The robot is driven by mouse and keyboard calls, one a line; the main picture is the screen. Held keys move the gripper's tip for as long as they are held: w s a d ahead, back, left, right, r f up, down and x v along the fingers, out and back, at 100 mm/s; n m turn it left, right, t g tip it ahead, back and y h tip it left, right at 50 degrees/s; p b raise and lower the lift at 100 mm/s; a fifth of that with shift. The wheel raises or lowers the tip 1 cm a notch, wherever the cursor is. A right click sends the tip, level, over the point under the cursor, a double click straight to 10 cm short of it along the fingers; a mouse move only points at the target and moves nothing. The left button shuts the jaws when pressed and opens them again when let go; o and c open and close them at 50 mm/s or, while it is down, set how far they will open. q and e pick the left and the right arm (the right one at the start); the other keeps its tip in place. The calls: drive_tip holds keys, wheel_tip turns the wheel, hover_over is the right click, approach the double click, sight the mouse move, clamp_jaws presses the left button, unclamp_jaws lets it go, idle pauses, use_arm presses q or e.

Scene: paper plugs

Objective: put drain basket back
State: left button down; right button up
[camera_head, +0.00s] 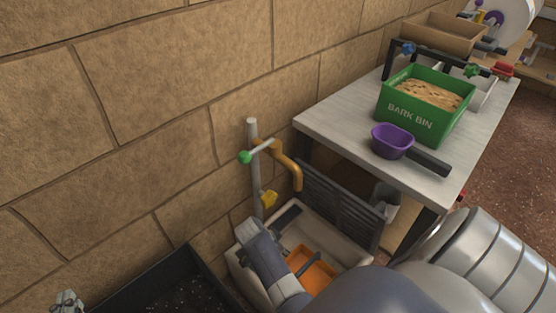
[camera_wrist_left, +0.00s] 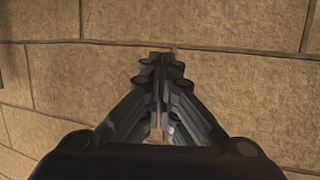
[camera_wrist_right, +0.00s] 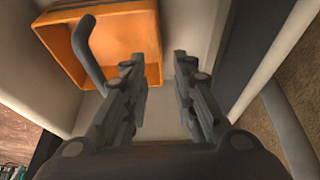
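The drain basket (camera_head: 312,268) is an orange open box with a grey bar handle, inside the pale sink basin (camera_head: 345,249). In the right wrist view the basket (camera_wrist_right: 136,40) is at the upper left, with its handle (camera_wrist_right: 88,55) hanging over the near side. My right gripper (camera_wrist_right: 158,62) is open and empty beside the basket, to the right of the handle. My own arm hides much of this gripper and part of the basket in the head view. My left gripper (camera_head: 68,300) is at the bottom left; its fingers (camera_wrist_left: 160,60) are together, facing the wall.
A ribbed grey panel (camera_head: 340,200) stands at the sink's back right. A pipe (camera_head: 254,170) with an orange spout (camera_head: 289,165) rises behind. A black tray (camera_head: 165,285) lies left of the sink. The table (camera_head: 335,125) at right holds a green bark bin (camera_head: 412,118) and purple scoop (camera_head: 391,143).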

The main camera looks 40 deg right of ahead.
drive_tip(key=w+a+r+n+t+y, duration=0.1)
drive_tip(key=w+a+r+n+t, duration=0.1)
drive_tip(key=r+n+t, duration=0.4)
drive_tip(key=w+a+r+n+t+y, duration=0.1)
drive_tip(key=w+a+r+n+t, duration=0.2)
drive_tip(key=r, duration=0.5)
drive_tip(key=s+a+r+n+t+y, duration=0.2)
drive_tip(key=a+r+n, duration=0.3)
drive_tip(key=r, duration=0.4)
drive_tip(key=s+a+r+n+t+y, duration=0.2)
drive_tip(key=s+a+r+n+y, duration=0.1)
drive_tip(key=a+r+n, duration=0.2)
wheel_tip(320, 180, up, 4)
drive_tip(key=shift+a+r+n+t+y, duration=0.15)
drive_tip(key=shift+a+n+t+y, duration=0.15)
drive_tip(key=shift+a, duration=0.85)
